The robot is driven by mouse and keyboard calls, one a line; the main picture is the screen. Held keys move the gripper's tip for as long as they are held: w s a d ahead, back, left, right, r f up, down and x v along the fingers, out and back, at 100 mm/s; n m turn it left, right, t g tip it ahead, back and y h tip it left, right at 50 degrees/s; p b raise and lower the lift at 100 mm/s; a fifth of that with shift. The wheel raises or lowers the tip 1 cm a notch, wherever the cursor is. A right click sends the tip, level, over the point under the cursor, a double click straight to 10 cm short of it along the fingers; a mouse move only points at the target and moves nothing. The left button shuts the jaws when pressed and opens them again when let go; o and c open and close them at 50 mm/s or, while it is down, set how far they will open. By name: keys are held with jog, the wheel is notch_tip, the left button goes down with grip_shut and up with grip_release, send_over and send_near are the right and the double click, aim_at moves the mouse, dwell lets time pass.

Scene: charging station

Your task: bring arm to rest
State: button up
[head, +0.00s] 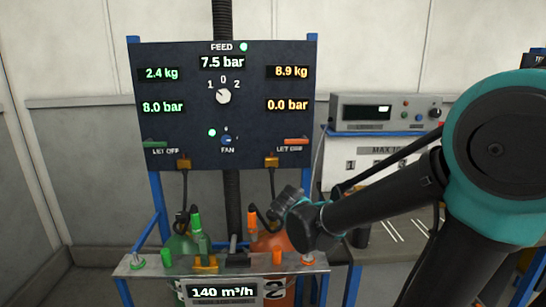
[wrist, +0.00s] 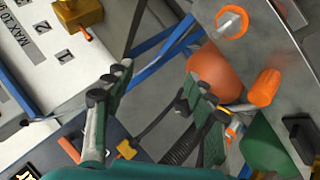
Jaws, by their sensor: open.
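My arm reaches in from the right in the head view, and my gripper (head: 287,196) is in front of the charging station's right side, near the orange cylinder (head: 272,241). In the wrist view my gripper (wrist: 158,76) has its two fingers well apart with nothing between them. The orange cylinder (wrist: 213,70) shows beyond the right finger. The metal shelf (wrist: 283,58) with an orange knob (wrist: 232,22) and an orange handle (wrist: 265,87) lies to the right. My wrist hides part of the orange cylinder's side in the head view.
The dark panel (head: 192,128) reads 2.4 kg and 8.0 bar left, 8.9 kg and 0.0 bar right, feed 7.5 bar. A green cylinder (head: 179,247) stands left; the shelf front (head: 150,269) displays 140 m³/h. A grey instrument (head: 350,112) sits at right.

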jog(key=s+d+f+m+g+y, duration=0.2)
jog(key=s+d+f+m, duration=0.1)
jog(key=s+f, duration=0.3)
jog(key=s+d+f+m+g+y, duration=0.2)
jog(key=s+d+f+m, duration=0.1)
jog(key=s, duration=0.8)
notch_tip(320, 180, down, 3)
jog(key=shift+s+d+r+g, duration=0.15)
jog(key=shift+s+d+g, duration=0.15)
jog(key=shift+d, duration=0.3)
